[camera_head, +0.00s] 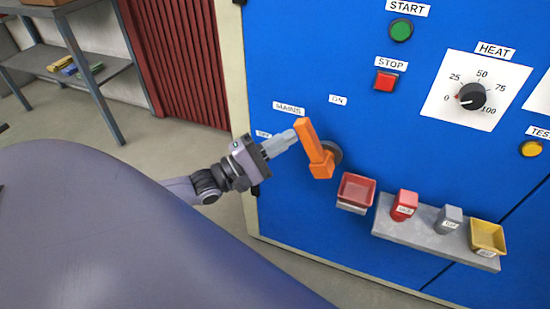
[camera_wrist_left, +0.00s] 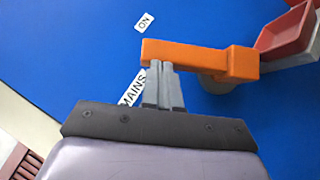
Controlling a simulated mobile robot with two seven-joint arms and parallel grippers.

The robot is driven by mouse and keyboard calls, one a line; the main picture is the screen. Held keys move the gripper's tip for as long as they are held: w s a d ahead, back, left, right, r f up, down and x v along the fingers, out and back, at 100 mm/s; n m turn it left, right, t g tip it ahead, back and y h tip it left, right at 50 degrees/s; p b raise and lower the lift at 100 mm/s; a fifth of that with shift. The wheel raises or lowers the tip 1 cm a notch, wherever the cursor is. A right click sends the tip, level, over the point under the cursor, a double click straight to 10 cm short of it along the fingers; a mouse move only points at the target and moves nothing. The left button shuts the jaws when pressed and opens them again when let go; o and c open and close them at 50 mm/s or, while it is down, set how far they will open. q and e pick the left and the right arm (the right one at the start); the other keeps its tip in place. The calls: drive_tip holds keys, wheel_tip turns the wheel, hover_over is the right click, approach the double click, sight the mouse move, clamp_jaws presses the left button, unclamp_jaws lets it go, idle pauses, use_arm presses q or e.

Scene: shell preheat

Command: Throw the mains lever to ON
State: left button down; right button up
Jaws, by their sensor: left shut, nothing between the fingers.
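The orange mains lever (camera_head: 309,142) is on the blue panel, mounted on a dark round pivot. Its handle points up and slightly left, between the partly hidden label at left, which seems to read OFF, and the ON label (camera_head: 338,100). My left gripper (camera_head: 294,136) is shut and empty, with its fingertips at the left side of the handle. In the left wrist view the closed fingertips (camera_wrist_left: 160,66) meet the edge of the lever (camera_wrist_left: 185,54); whether they press on it I cannot tell. My right gripper is not in view.
Below right of the lever are a red tray (camera_head: 357,188) and a grey shelf (camera_head: 425,238) with a red block, a grey block and a yellow tray. START (camera_head: 401,30) and STOP (camera_head: 385,81) buttons and a HEAT dial (camera_head: 471,97) sit higher. The panel around the ON label is clear.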

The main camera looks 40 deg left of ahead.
use_arm(q)
drive_tip(key=r+p, duration=0.1)
drive_tip(key=d+m+g+p, duration=0.1)
drive_tip(key=p, duration=0.1)
drive_tip(key=r+m+p, duration=0.1)
drive_tip(key=shift+w+d+r+g, duration=0.25)
drive_tip(key=shift+d+r+g, duration=0.1)
drive_tip(key=shift+d+g, duration=0.05)
drive_tip(key=d+m+p, duration=0.1)
drive_tip(key=p, duration=0.1)
drive_tip(key=d+m+g+p, duration=0.1)
drive_tip(key=p, duration=0.1)
drive_tip(key=shift+w+r+y, duration=0.2)
drive_tip(key=shift+r+y, duration=0.15)
drive_tip(key=shift+y, duration=0.05)
drive_tip(key=shift+d+g+p, duration=0.25)
drive_tip(key=shift+g+p, duration=0.35)
drive_tip(key=shift+p, duration=0.15)
drive_tip(key=shift+w+d+f+m, duration=0.1)
drive_tip(key=shift+m, duration=0.2)
wheel_tip(320, 180, up, 20)
drive_tip(key=p, duration=0.4)
hover_over(306, 136)
drive_tip(key=s, duration=0.2)
drive_tip(key=shift+w+d, duration=0.2)
drive_tip(key=shift+d, duration=0.1)
drive_tip(key=shift+f, duration=0.15)
